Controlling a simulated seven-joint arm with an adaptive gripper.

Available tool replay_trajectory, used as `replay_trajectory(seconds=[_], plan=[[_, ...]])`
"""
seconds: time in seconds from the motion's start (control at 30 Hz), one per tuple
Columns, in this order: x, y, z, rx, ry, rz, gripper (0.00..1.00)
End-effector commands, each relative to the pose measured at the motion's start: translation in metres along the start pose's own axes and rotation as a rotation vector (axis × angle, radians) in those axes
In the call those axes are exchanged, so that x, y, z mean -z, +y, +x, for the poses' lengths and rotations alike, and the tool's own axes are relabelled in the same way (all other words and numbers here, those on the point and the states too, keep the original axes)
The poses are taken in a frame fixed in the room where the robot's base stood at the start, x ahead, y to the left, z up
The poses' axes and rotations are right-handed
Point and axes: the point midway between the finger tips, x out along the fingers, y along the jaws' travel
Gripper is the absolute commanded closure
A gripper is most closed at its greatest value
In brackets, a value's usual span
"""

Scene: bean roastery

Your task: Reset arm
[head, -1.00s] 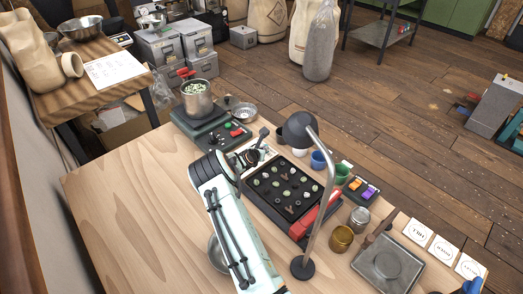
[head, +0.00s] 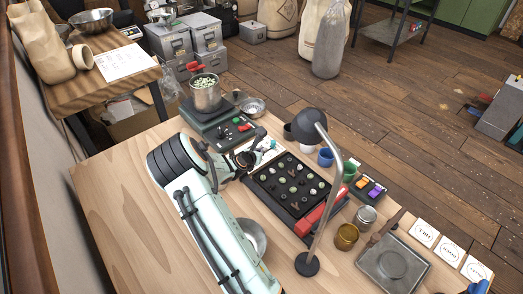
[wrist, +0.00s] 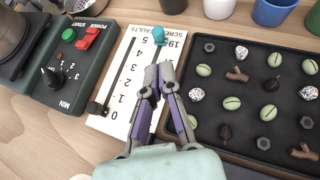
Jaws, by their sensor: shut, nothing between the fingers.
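My gripper (wrist: 158,72) is shut and empty, its fingertips together over a white scale card (wrist: 126,78) in the wrist view. The card has numbers, dark slots and a teal slider knob (wrist: 158,35) just beyond the fingertips; whether they touch cannot be told. In the head view my gripper (head: 256,155) is small and dark beside the black sorting tray (head: 257,183). The tray holds green beans, dark nuts, speckled pieces and brown twigs, and lies right of my gripper in the wrist view.
A control box (wrist: 62,62) with green and red buttons and a dial stands left of the card. A steel pot (head: 206,94) of beans sits behind. A desk lamp (head: 330,190) rises over the tray's right side. Cups (wrist: 219,7) line the back. The left tabletop (head: 115,190) is clear.

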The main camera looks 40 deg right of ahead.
Motion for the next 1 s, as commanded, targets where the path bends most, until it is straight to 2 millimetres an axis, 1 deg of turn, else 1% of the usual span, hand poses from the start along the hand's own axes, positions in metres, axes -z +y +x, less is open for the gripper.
replay_trajectory(seconds=[0.33,0.37,0.47,0.57,0.6,0.67,0.7,0.73,0.77,0.8,0.87,0.9,0.97,1.0], plan=[[-0.002,0.001,0.000,-0.002,-0.002,0.003,1.00],[-0.005,0.002,-0.002,-0.006,-0.005,0.010,1.00],[-0.032,0.014,-0.014,-0.042,-0.033,0.063,1.00],[-0.079,0.034,-0.047,-0.122,-0.066,0.171,1.00],[-0.098,0.041,-0.066,-0.165,-0.069,0.222,1.00],[-0.119,0.049,-0.097,-0.224,-0.052,0.297,1.00],[-0.129,0.051,-0.118,-0.258,-0.022,0.350,1.00],[-0.134,0.052,-0.134,-0.283,0.006,0.397,1.00],[-0.137,0.053,-0.151,-0.305,0.042,0.451,1.00],[-0.139,0.052,-0.174,-0.332,0.098,0.527,1.00],[-0.136,0.050,-0.210,-0.364,0.200,0.648,1.00],[-0.131,0.048,-0.234,-0.378,0.279,0.731,1.00],[-0.118,0.041,-0.272,-0.381,0.409,0.853,1.00],[-0.107,0.035,-0.297,-0.368,0.503,0.932,1.00]])
